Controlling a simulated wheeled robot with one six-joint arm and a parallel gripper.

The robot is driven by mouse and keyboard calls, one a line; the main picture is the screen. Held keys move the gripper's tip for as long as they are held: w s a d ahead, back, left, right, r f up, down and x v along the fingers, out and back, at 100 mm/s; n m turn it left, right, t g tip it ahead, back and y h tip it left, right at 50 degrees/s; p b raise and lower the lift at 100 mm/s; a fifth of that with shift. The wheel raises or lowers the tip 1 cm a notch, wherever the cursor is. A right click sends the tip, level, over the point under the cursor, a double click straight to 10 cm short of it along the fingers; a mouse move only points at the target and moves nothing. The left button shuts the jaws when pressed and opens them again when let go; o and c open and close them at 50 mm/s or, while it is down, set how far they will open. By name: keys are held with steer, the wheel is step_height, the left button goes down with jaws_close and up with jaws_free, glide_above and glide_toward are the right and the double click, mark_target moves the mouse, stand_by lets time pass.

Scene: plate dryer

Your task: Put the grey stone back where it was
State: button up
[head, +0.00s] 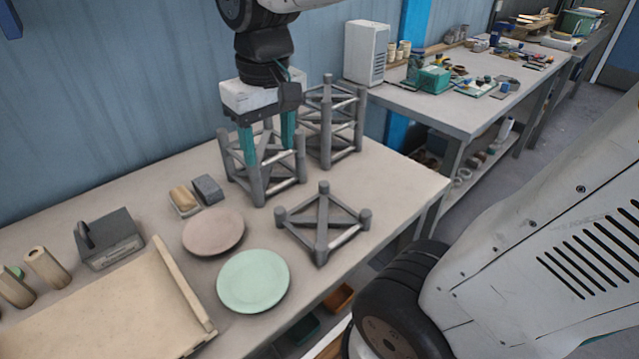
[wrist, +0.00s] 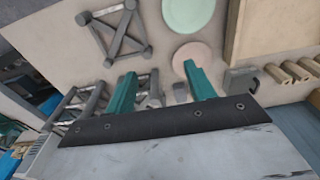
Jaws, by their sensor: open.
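The grey stone (head: 208,189) is a small dark grey block lying on the table, just right of a tan block on a small tray (head: 184,200) and behind the pinkish plate (head: 213,231). In the wrist view a grey block (wrist: 180,92), likely the stone, shows partly beside the right finger. The fingers also show in the wrist view (wrist: 158,70).
A taller rack (head: 333,125) stands behind and a low rack (head: 323,225) in front right. A green plate (head: 253,281) lies near the front edge. A grey box with a handle (head: 108,240), wooden cylinders (head: 47,267) and a board (head: 105,310) fill the left. The wall is close behind.

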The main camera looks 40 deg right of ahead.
steer(key=s+f, duration=0.2)
steer(key=s, duration=0.9)
steer(key=shift+s+d+f, duration=0.2)
steer(key=shift+f, duration=0.05)
